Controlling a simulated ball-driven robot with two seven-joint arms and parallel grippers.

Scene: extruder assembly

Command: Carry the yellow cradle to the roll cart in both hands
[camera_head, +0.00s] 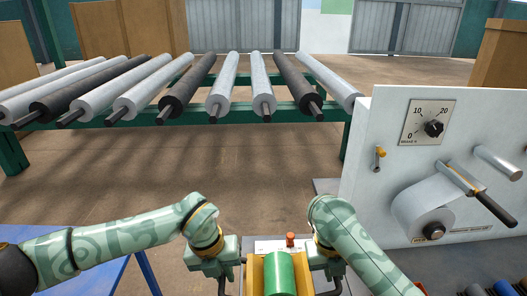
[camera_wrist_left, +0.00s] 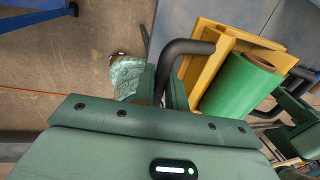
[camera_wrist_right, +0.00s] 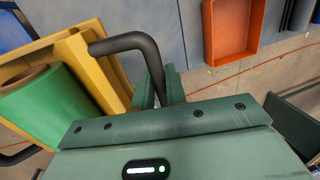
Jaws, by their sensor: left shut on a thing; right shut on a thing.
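The yellow cradle (camera_head: 256,275) is at the bottom middle of the head view, with a green roll (camera_head: 280,273) lying in it. The cradle also shows in the left wrist view (camera_wrist_left: 203,48) and the right wrist view (camera_wrist_right: 98,72), with a black bent handle on each side. My left gripper (camera_head: 224,277) is shut on the left handle (camera_wrist_left: 186,47). My right gripper (camera_head: 332,275) is shut on the right handle (camera_wrist_right: 128,41). The cradle's lower part is cut off in the head view. I cannot tell which thing is the roll cart.
A white machine panel (camera_head: 385,190) with a dial, paper roll and protruding bars stands close on the right. A green rack (camera_head: 90,137) of grey and black rollers spans the back. A blue surface (camera_head: 60,270) is at lower left. Brown floor (camera_head: 225,160) lies open between.

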